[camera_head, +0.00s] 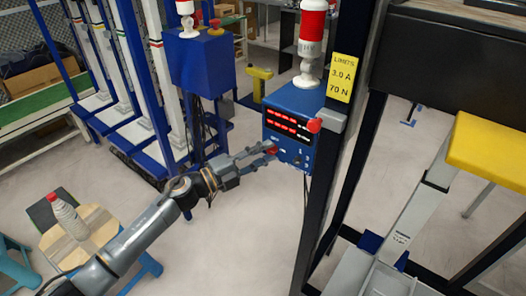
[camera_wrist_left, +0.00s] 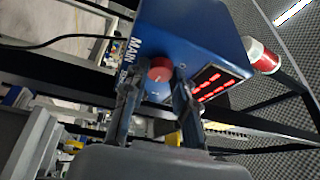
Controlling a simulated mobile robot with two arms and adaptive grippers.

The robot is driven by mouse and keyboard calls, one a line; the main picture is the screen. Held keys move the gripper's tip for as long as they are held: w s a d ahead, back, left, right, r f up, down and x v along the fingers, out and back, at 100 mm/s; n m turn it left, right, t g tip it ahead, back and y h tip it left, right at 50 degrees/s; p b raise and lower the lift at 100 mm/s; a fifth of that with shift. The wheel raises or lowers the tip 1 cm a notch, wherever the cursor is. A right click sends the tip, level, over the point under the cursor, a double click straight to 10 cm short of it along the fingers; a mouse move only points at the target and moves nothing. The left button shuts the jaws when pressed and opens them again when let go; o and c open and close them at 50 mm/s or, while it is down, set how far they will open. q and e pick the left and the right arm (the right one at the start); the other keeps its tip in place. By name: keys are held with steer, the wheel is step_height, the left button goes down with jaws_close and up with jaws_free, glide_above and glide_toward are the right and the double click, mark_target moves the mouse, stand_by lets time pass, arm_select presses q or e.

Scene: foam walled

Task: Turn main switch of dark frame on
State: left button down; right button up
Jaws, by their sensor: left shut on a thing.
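The dark frame's blue control box (camera_head: 290,103) hangs on the dark post (camera_head: 340,130) right of centre in the head view. Its display shows red lit digits. The red main switch knob (camera_head: 271,149) is low on the box's front. My left gripper (camera_head: 268,152) reaches it from the left. In the left wrist view the red knob (camera_wrist_left: 160,70) sits between the fingertips of my left gripper (camera_wrist_left: 157,82), near the "MAIN" lettering on the blue box (camera_wrist_left: 190,35). The fingers are shut on the knob. My right gripper is not in view.
A red and white beacon (camera_head: 311,35) stands on the box. A red button (camera_head: 314,125) protrudes at its right edge. A yellow limits sign (camera_head: 343,77) is on the post. A second blue box (camera_head: 202,65) stands behind. A bottle (camera_head: 68,217) stands on a wooden stool (camera_head: 96,222) at lower left.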

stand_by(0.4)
arm_select(q)
steer(key=c, duration=1.1)
jaws_free()
steer(key=shift+o, duration=0.2)
steer(key=v, duration=1.2)
steer(key=shift+w, duration=0.1)
